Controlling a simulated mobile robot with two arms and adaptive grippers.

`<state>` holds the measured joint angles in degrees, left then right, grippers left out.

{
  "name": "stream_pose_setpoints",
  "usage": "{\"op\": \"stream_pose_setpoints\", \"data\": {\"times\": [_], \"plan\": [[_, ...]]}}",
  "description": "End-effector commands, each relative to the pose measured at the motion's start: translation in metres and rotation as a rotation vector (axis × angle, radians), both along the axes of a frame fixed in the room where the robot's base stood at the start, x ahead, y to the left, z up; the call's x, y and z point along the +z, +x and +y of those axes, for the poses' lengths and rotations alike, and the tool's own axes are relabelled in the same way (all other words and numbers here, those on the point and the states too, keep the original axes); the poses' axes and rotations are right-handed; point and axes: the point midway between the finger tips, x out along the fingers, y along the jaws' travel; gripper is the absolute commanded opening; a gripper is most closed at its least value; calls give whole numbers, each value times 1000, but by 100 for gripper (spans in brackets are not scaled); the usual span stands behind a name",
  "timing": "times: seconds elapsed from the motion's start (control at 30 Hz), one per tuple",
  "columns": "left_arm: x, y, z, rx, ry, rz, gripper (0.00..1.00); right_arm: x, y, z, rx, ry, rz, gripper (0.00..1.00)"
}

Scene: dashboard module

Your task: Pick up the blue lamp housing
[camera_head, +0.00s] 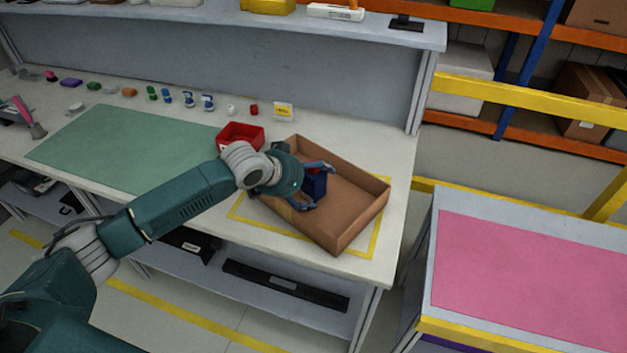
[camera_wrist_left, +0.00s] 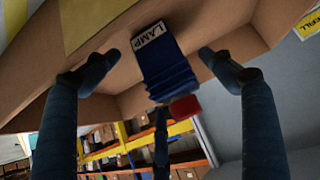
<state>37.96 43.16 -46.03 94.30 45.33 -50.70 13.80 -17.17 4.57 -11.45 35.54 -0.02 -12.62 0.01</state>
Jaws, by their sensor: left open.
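The blue lamp housing (camera_head: 316,184) is in the cardboard box (camera_head: 362,222) on the workbench, partly covered by my gripper. In the left wrist view the lamp housing (camera_wrist_left: 168,66) shows a white LAMP label, ribbed blue sides and a red part at its lower end. My left gripper (camera_head: 322,187) reaches over the left side of the box. Its fingers are open on either side of the housing, with gaps visible between them and it in the left wrist view (camera_wrist_left: 158,57). My right gripper is not in view.
A red bin (camera_head: 240,134) stands against the box's far left side. A green mat (camera_head: 120,148) covers the bench's left part, with several small parts in a row behind it. A table with a pink top (camera_head: 530,280) stands at right. The box walls surround the housing.

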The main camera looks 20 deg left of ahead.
Motion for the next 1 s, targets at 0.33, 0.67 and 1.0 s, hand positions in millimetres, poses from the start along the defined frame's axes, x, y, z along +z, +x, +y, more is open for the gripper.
{"op": "stream_pose_setpoints", "data": {"times": [0.33, 0.67, 1.0], "plan": [[-10, 10, -5, -1, 0, -2, 82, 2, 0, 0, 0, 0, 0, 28], [-10, 9, -4, 0, -1, -2, 30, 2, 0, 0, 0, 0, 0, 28], [-4, 10, -5, -1, -1, -5, 29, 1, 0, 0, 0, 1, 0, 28]]}}
